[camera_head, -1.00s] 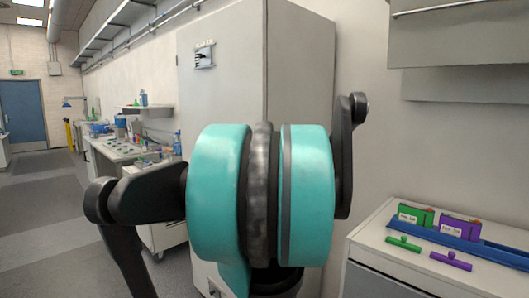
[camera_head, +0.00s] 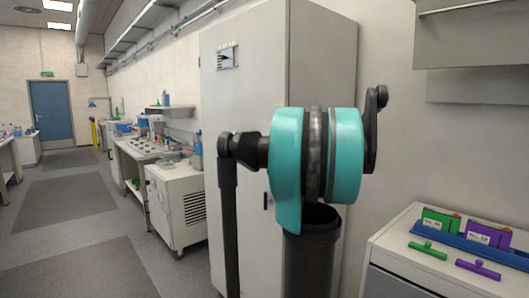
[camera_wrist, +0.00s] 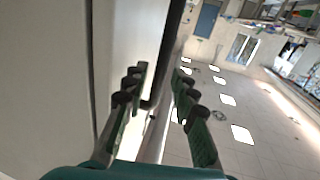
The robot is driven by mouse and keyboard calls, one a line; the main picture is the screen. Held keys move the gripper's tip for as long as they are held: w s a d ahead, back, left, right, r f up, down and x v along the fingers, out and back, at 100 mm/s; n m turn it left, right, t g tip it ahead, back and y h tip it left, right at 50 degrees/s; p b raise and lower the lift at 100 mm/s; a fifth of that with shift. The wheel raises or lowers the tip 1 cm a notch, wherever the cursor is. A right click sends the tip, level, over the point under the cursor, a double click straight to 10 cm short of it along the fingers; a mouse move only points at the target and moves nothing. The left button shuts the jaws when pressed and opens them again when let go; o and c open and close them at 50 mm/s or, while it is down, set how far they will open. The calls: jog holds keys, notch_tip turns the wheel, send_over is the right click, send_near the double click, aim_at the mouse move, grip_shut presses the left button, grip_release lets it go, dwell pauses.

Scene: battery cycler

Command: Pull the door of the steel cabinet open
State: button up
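The steel cabinet (camera_head: 240,110) is tall and pale grey, with a small dark emblem high on its front. It stands in the middle of the head view, and its door looks shut. My arm covers part of its front and side. A small dark piece (camera_head: 266,200) shows on the front beside my arm; I cannot tell if it is the handle. In the wrist view the pale cabinet surface (camera_wrist: 130,35) fills the left. A black bar (camera_wrist: 172,50), apparently the handle, runs between the spread fingers of my gripper (camera_wrist: 162,72). Contact is unclear. The head view does not show my fingers.
A white counter (camera_head: 405,245) with a blue tray (camera_head: 470,240) and green and purple items stands at the right. A white wheeled unit (camera_head: 175,205) and a cluttered bench are left of the cabinet. The floor (camera_head: 65,205) at the left is open.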

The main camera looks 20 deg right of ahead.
jog(key=w+a, duration=0.1)
jog(key=w, duration=0.6)
jog(key=shift+w+a, duration=0.1)
grip_shut()
